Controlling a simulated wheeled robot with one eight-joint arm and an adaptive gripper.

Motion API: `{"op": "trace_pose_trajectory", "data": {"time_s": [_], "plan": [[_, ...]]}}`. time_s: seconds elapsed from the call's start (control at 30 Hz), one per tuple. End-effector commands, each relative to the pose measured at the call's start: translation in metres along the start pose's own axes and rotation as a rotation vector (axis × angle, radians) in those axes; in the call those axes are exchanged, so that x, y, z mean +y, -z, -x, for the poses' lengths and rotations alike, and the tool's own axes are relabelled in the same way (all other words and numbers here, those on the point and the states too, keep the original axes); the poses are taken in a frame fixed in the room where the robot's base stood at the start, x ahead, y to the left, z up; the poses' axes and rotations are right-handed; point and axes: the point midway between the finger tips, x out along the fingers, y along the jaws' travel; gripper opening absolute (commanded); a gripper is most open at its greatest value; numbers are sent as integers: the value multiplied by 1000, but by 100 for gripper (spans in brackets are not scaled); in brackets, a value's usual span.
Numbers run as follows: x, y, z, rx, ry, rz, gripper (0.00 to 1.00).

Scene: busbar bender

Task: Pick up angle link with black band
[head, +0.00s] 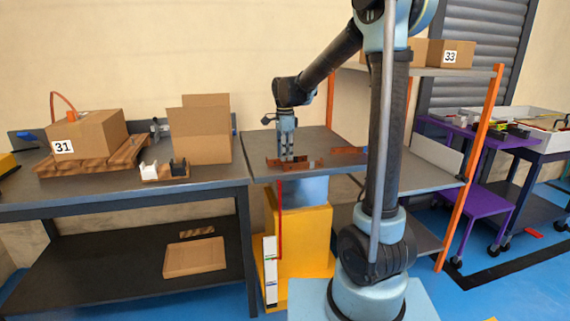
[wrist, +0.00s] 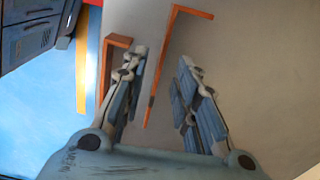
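My gripper (head: 287,156) hangs pointing down over the grey bench top, close above copper-coloured pieces (head: 274,163). In the wrist view my gripper (wrist: 163,57) is open, its two fingers apart. A long L-shaped copper angle link (wrist: 166,70) runs through the gap between the fingers, with a small dark mark low on its long leg that may be a black band. A second copper angle link (wrist: 115,41) lies to the left, partly hidden behind the left finger. Nothing is visibly gripped. Another copper piece (head: 348,150) lies farther right on the bench in the head view.
The left bench holds a box marked 31 (head: 92,133) on a wooden pallet, an open carton (head: 202,148) and a small holder with white and black parts (head: 165,172). A shelf with an orange post (head: 480,125) stands right. The bench behind my gripper is largely clear.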

Motion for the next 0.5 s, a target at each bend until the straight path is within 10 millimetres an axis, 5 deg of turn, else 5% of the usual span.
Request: {"op": "trace_pose_trajectory", "data": {"time_s": [0.2,0.5], "plan": [[-1,0,-22,0,0,0,28],[0,0,-25,0,0,0,25]]}}
